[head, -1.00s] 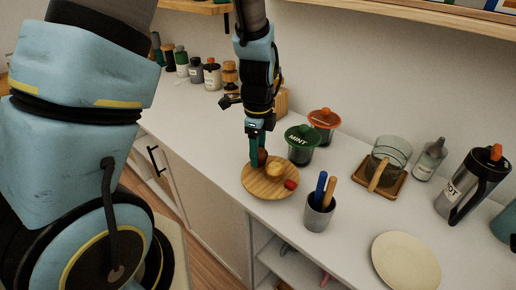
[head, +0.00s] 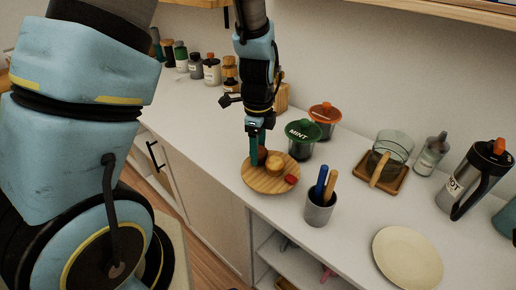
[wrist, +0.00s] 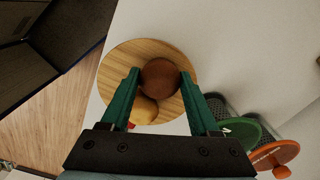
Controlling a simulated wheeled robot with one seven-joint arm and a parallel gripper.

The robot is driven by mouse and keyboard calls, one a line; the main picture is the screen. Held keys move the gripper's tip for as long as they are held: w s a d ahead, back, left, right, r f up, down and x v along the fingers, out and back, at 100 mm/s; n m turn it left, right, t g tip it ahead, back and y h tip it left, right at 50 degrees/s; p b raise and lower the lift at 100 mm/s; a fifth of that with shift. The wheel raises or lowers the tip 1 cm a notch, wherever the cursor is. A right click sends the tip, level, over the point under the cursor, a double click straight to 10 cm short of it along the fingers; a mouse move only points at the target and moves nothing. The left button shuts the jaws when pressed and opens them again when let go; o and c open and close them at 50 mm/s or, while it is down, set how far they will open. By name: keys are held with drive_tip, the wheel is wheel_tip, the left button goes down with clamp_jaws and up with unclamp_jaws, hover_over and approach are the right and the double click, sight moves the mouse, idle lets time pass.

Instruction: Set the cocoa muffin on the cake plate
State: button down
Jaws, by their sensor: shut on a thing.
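My gripper (wrist: 160,82) is shut on the cocoa muffin (wrist: 160,76), a round dark brown cake between the green fingers. In the head view my gripper (head: 257,156) points down over the left part of a round wooden board (head: 270,187), and the muffin is mostly hidden behind the fingers. I cannot tell whether the muffin touches the board. A golden bun (head: 275,169) and a small red piece (head: 291,180) sit on the board beside it. A plain cream plate (head: 407,258), probably the cake plate, lies empty at the right front of the counter.
A grey cup (head: 319,210) with blue and wooden handles stands between board and plate. Behind are a green-lidded MINT jar (head: 302,140), an orange-lidded jar (head: 325,118), a glass on a wooden tray (head: 390,184) and a tall dark jug (head: 472,178). A shelf (head: 440,15) hangs above.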

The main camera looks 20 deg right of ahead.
drive_tip(key=shift+f, duration=0.2)
drive_tip(key=shift+c, duration=0.2)
unclamp_jaws()
wheel_tip(320, 180, up, 10)
drive_tip(key=shift+r+b, duration=0.2)
drive_tip(key=shift+b, duration=0.75)
drive_tip(key=w+a+n+t, duration=0.1)
drive_tip(key=a+n, duration=2.3)
drive_tip(key=a, duration=0.1)
drive_tip(key=shift+a+f+t, duration=0.15)
drive_tip(key=shift+f+t, duration=0.05)
drive_tip(key=shift+t, duration=0.1)
